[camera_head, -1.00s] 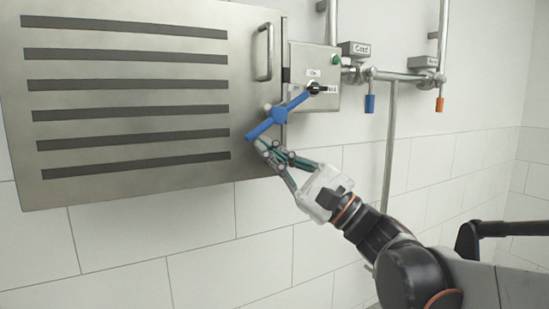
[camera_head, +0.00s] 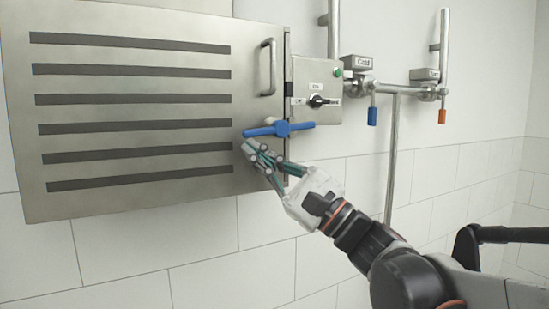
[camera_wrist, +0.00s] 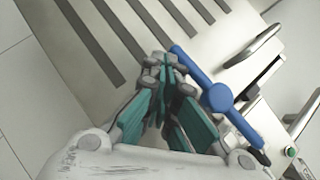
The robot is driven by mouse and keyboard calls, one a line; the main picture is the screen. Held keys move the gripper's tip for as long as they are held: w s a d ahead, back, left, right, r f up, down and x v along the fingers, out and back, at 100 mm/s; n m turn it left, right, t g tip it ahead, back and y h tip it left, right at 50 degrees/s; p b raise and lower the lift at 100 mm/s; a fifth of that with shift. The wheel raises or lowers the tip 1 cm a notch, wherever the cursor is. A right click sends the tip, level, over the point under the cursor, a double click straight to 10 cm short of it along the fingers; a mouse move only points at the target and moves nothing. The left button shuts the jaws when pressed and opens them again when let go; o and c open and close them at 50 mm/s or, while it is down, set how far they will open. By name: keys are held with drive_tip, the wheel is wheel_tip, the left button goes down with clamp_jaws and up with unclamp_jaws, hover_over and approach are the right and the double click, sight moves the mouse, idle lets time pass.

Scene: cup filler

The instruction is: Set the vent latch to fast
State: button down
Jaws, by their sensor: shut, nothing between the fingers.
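The blue latch (camera_head: 282,129) is a two-armed bar with a round hub at the right edge of the slotted steel panel. It lies nearly level in the head view, its right arm just below the switch box. In the wrist view the latch (camera_wrist: 219,97) runs diagonally to the right of my fingers. My gripper (camera_head: 249,147) is shut and empty, its tips just below the latch's left end. In the wrist view my gripper's tips (camera_wrist: 163,60) are close beside that end; I cannot tell whether they touch. No "fast" marking is readable.
The steel panel (camera_head: 132,188) has dark slots and a bar handle (camera_head: 268,67). A switch box (camera_head: 327,89) with a black knob and green button is to the right. Pipes with blue (camera_head: 372,116) and orange (camera_head: 442,116) tap handles stand farther right. The tiled wall below is clear.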

idle(0.4)
drive_tip(key=f+b, duration=0.2)
drive_tip(key=f, duration=0.1)
drive_tip(key=f+b, duration=0.1)
drive_tip(key=f, duration=0.1)
drive_tip(key=shift+d+b, duration=0.25)
drive_tip(key=shift+b, duration=0.15)
drive_tip(key=s+d+f+b, duration=0.1)
drive_tip(key=s+d+f, duration=0.3)
drive_tip(key=s+f, duration=0.1)
drive_tip(key=shift+s+f, duration=0.3)
drive_tip(key=shift+f, duration=0.2)
